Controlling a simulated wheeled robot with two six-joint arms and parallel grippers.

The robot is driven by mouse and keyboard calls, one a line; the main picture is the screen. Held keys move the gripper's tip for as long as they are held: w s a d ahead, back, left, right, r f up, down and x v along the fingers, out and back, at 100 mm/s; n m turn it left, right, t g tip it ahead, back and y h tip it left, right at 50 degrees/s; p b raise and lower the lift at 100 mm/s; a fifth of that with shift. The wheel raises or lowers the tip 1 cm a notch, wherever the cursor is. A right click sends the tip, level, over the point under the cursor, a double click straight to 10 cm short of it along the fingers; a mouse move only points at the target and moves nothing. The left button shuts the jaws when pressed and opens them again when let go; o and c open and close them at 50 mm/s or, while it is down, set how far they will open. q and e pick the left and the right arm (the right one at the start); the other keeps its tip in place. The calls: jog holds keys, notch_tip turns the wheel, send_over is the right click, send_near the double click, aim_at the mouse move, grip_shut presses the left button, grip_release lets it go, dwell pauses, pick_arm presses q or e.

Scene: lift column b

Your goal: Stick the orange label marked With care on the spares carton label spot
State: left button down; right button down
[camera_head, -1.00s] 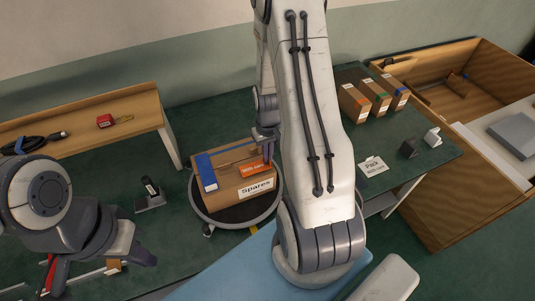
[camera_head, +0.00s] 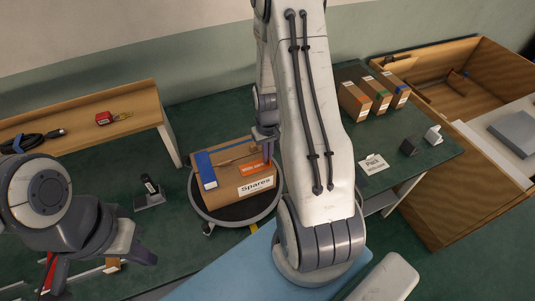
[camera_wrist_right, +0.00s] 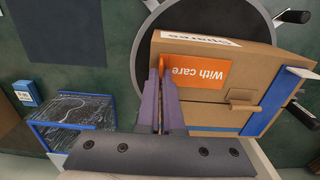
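The spares carton (camera_head: 222,192) is a brown box with a white "Spares" sign and a blue strip. It stands on a round dark wheeled platform (camera_head: 236,216). The orange With care label (camera_head: 251,167) lies against the carton face beside the Spares sign; in the right wrist view (camera_wrist_right: 197,71) its text is upside down. My right gripper (camera_wrist_right: 162,70) is at the label's edge, its fingers close together on an orange edge of it. In the head view the right gripper (camera_head: 266,145) is partly hidden by my arm. My left gripper (camera_head: 102,270) is low at the left, fingers apart, apparently empty.
A green table at right holds several small cartons (camera_head: 353,102) and a white "Pack" card (camera_head: 373,164). A black scanner-like device (camera_head: 150,193) stands left of the platform.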

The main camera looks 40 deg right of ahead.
dwell(0.3)
jog(key=c, duration=1)
grip_release()
notch_tip(320, 180, up, 10)
jog(key=b, duration=0.1)
jog(key=shift+r, duration=0.25)
jog(key=shift+a, duration=0.1)
